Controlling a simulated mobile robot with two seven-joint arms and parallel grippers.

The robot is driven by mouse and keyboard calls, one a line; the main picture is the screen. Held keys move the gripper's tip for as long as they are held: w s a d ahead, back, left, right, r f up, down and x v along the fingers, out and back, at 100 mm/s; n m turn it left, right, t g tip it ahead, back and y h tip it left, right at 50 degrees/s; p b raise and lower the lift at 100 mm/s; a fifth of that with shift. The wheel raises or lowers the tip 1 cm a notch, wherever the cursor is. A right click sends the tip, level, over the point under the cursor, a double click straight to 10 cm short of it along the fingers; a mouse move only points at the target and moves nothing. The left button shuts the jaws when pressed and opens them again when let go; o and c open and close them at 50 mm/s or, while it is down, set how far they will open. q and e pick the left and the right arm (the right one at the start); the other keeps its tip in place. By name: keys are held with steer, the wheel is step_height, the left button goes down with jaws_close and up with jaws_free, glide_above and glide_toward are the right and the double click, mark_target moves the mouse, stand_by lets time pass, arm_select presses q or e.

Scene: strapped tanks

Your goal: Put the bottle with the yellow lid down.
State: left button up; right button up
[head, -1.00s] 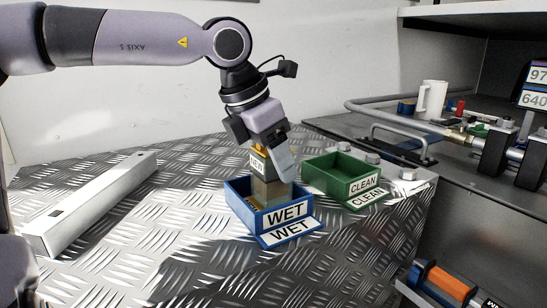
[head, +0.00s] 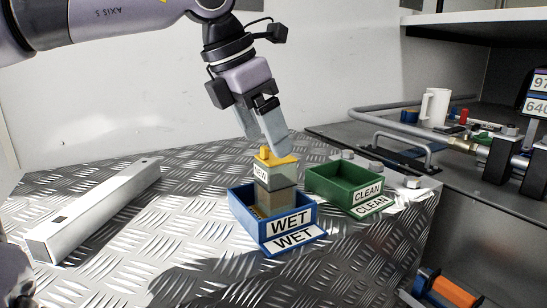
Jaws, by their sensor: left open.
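The bottle with the yellow lid (head: 275,175) stands upright in the blue tray marked WET (head: 237,208). Its body is pale with a label reading NEW, and its lower part is partly hidden by the tray's front wall. My left gripper (head: 265,143) is above the bottle, its fingers pointing down near the yellow lid. It is open and holds nothing. Whether a finger still touches the lid, I cannot tell. My right gripper is not in view.
A green tray marked CLEAN (head: 335,189) stands right of the blue one. A long white bar-like box (head: 95,208) lies at left on the tread-plate surface. A white mug (head: 434,107) stands on the right-hand counter behind a metal rail. The plate in front is clear.

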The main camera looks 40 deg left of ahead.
arm_select(q)
steer(key=v, duration=0.5)
steer(key=shift+r, duration=0.1)
stand_by(0.5)
